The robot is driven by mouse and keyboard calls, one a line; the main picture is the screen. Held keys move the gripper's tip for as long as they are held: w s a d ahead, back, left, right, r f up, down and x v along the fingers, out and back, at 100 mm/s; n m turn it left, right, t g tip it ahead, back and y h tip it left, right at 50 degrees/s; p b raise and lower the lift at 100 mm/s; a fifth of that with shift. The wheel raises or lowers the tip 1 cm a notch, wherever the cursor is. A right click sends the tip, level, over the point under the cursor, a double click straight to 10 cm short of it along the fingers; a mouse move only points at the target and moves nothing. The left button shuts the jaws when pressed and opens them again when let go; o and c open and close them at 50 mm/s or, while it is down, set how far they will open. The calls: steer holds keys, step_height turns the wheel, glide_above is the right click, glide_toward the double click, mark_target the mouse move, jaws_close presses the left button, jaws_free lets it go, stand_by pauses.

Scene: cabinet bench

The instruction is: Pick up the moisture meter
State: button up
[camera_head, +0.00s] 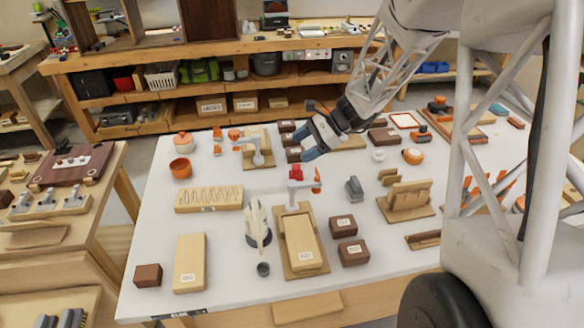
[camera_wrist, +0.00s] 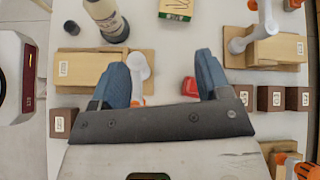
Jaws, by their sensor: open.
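No thing is plainly readable as the moisture meter. A small red object (camera_head: 296,172), too small to identify surely, sits on the white table just behind the white and orange clamp (camera_head: 293,190). In the wrist view the red object (camera_wrist: 189,87) shows between my fingers, nearer the right one. My gripper (camera_head: 313,141) is open and empty above the table, with blue fingers apart. In the wrist view my gripper (camera_wrist: 163,65) has its left finger partly covering the clamp (camera_wrist: 138,68). A small grey item (camera_head: 354,188) stands to the right.
A wooden block (camera_head: 301,240) lies in front of the clamp, with a pale bottle (camera_head: 257,222) to its left. Brown boxes stand to the front right (camera_head: 343,226) and behind (camera_head: 287,127). Another clamp (camera_head: 256,150) stands back left. Bare table shows (camera_head: 225,300) at the front.

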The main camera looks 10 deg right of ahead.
mark_target(298, 167)
steer(key=w+d+f+m+t+y, duration=0.2)
steer(key=w+d+f+m, duration=0.1)
steer(key=w+f, duration=0.4)
steer(key=shift+w+d+m+y, duration=0.2)
steer(key=shift+w+m+y, duration=0.1)
steer(key=shift+w+m, duration=0.5)
steer(key=shift+f, duration=0.15)
steer(key=shift+f, duration=1.7)
step_height(298, 167, down, 4)
steer(key=shift+r, duration=0.15)
steer(key=shift+x, duration=1)
steer(key=shift+w+a, duration=0.1)
steer(key=shift+a, duration=0.4)
